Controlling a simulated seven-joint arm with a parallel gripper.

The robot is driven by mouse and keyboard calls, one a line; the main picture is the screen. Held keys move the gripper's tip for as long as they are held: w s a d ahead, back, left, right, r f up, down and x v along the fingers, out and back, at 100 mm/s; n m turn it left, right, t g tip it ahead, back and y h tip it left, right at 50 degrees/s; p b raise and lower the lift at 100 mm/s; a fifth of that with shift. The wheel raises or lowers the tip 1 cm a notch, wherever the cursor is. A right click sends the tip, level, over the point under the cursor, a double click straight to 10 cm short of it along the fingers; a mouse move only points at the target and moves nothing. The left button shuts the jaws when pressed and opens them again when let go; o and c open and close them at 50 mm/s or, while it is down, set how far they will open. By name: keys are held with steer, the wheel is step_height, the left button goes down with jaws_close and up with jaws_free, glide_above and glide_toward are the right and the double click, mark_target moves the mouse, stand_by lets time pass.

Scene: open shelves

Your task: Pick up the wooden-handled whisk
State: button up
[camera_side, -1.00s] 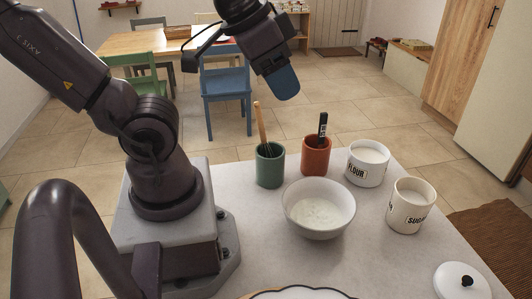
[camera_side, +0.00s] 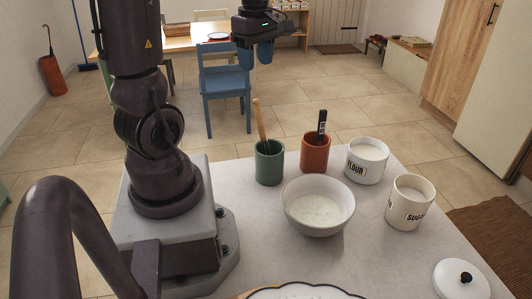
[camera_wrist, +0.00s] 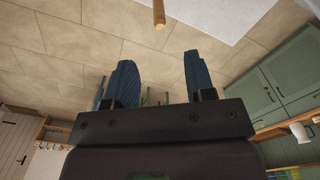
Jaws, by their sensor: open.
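The whisk's wooden handle (camera_side: 259,119) sticks up out of a green cup (camera_side: 269,164) on the counter, leaning slightly left. The whisk's lower part is hidden inside the cup. In the wrist view the tip of a wooden handle (camera_wrist: 159,14) shows at the top edge, beyond the fingertips. My gripper (camera_side: 257,57) is high above the green cup in the side view, its blue fingers hanging down, clear of the handle. In the wrist view my gripper (camera_wrist: 158,72) has its two blue fingers apart with nothing between them.
An orange-red cup (camera_side: 315,153) with a black-handled tool stands right of the green cup. A white bowl (camera_side: 318,206), flour canister (camera_side: 367,161) and sugar canister (camera_side: 409,202) stand close by. The air above the cups is free.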

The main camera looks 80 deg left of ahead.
mark_target(258, 101)
steer(key=shift+f+n, duration=0.2)
steer(key=shift+n, duration=0.1)
step_height(258, 101, down, 13)
steer(key=shift+w+d+r, duration=0.1)
steer(key=shift+r, duration=0.1)
jaws_close()
